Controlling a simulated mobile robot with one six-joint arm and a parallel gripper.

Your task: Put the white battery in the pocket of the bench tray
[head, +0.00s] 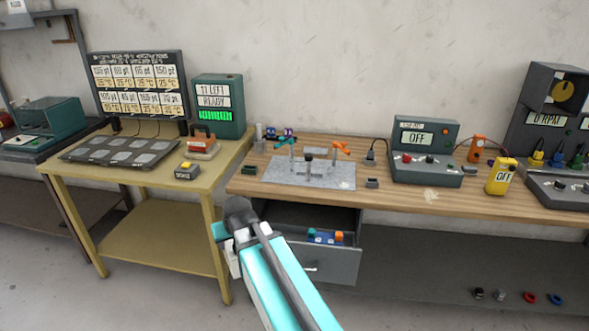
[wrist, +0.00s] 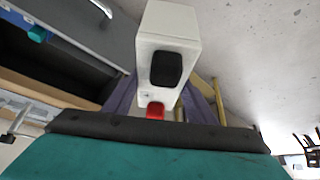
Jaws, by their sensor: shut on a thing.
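In the wrist view, the white battery (wrist: 165,27) is a white block with a black pad on its face and a red tip at its lower end. It sits between the two fingers of my gripper (wrist: 160,103), which is shut on it. In the head view, my gripper (head: 236,212) is in front of the gap between the yellow table and the wooden bench, left of the open drawer. My arm hides most of the battery there. A grey plate (head: 335,180) with small fittings lies on the bench; I cannot tell whether it is the bench tray, and no pocket is clear.
The open drawer (head: 345,262) juts out below the wooden bench (head: 410,197) and holds small coloured parts. A meter box (head: 425,150) and a yellow meter (head: 502,177) stand on the bench at right. The yellow table (head: 150,180) carries a dark panel (head: 120,150).

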